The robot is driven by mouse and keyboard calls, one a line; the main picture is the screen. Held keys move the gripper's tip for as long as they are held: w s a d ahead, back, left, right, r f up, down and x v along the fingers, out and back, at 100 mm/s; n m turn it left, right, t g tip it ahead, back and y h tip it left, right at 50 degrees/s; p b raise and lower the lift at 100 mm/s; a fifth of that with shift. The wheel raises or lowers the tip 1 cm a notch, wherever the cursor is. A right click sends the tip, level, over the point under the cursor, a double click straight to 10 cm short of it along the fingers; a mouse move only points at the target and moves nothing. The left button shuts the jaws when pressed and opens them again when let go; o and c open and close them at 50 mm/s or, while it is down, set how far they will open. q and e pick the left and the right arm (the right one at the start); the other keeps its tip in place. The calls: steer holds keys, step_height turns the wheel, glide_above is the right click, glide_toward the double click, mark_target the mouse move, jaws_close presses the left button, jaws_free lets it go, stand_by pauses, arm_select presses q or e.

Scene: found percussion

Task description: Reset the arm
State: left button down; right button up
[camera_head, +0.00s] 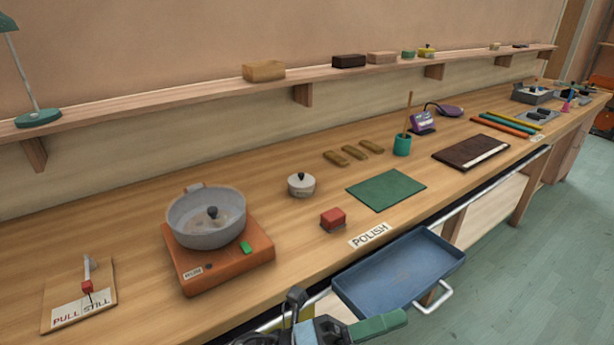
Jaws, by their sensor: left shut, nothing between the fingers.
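My left gripper (380,325) shows at the bottom middle in the head view, dark with a green end piece. It is shut with nothing seen between its fingers. It is in front of the bench edge, just below the blue tray (366,304), and the bottom of the picture cuts off the rest of the arm. My right gripper is not in view.
A long wooden bench holds an orange base (228,272) with a grey pan (208,235), a lever board (80,305), a lidded pot (301,185), a red block (333,218) and a green mat (386,189). The blue tray juts out from the bench front.

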arm_select(q)
steer(key=w+a+f+n+t+y+p, duration=0.1)
steer(key=a+f+n+t+y, duration=0.7)
steer(key=n, duration=0.5)
steer(key=w+a+f+n+t+y, duration=0.2)
steer(key=a+f+n+t+y, duration=0.4)
steer(key=f+n, duration=0.6)
steer(key=s+a+f+n+g+y, duration=0.6)
steer(key=s+a+f+n, duration=0.5)
steer(key=s+a+f, duration=0.5)
steer(key=s+f+g, duration=0.1)
steer(key=s, duration=0.3)
steer(key=shift+g+y+p, duration=0.3)
steer(key=shift+y+p, duration=0.05)
steer(key=shift+y, duration=0.05)
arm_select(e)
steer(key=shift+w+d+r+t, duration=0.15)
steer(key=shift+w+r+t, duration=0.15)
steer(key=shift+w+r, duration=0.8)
arm_select(q)
steer(key=shift+a, duration=0.1)
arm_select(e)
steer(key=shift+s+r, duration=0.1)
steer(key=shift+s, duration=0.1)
